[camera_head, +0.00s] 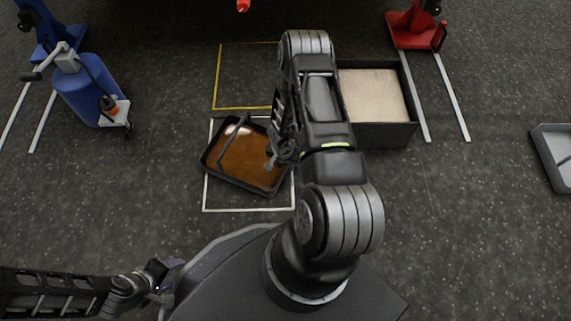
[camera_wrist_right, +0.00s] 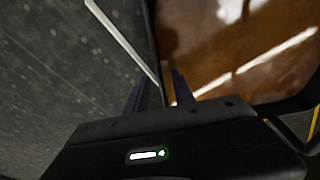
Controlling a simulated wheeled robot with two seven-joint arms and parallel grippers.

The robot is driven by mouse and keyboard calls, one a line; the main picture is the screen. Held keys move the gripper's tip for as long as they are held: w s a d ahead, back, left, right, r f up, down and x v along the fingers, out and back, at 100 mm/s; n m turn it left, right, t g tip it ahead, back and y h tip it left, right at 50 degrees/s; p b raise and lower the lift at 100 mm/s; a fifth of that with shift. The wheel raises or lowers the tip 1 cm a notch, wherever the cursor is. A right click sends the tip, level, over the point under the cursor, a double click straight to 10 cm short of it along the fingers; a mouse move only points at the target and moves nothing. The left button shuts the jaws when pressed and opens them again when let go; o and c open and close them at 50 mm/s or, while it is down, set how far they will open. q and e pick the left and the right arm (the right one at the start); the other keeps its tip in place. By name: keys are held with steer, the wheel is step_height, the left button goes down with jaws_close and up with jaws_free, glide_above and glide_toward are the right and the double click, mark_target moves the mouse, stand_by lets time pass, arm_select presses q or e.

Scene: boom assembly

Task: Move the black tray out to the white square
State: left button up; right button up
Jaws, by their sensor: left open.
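The black tray (camera_head: 208,155) holds a shiny brown liquid and lies turned at an angle on the floor. It is mostly within the white square (camera_head: 250,210), with its left corner at or over the left line. My right gripper (camera_head: 272,160) is at the tray's right side, partly hidden by its own arm. In the right wrist view, its two fingers (camera_wrist_right: 160,88) straddle the tray's dark wall; whether they press on it is unclear. The brown liquid also shows there (camera_wrist_right: 225,50). My left gripper (camera_head: 172,275) is open and empty at the lower left, away from the tray.
A yellow square (camera_head: 214,78) is marked behind the white one. A dark box with a pale top (camera_head: 372,95) stands right of my right arm. A blue canister (camera_head: 88,90) and blue stand are at left, a red stand (camera_head: 415,30) at back right, a grey tray (camera_head: 555,150) at far right.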

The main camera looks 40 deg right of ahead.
steer(key=r+p, duration=0.1)
steer(key=r, duration=0.3)
steer(key=r+p, duration=0.1)
steer(key=r, duration=0.1)
steer(key=shift+s+a+r+p, duration=0.15)
steer(key=shift+a+p, duration=0.15)
steer(key=shift+a, duration=0.05)
arm_select(q)
steer(key=r, duration=0.3)
steer(key=shift+s+r, duration=0.15)
steer(key=shift+s, duration=0.15)
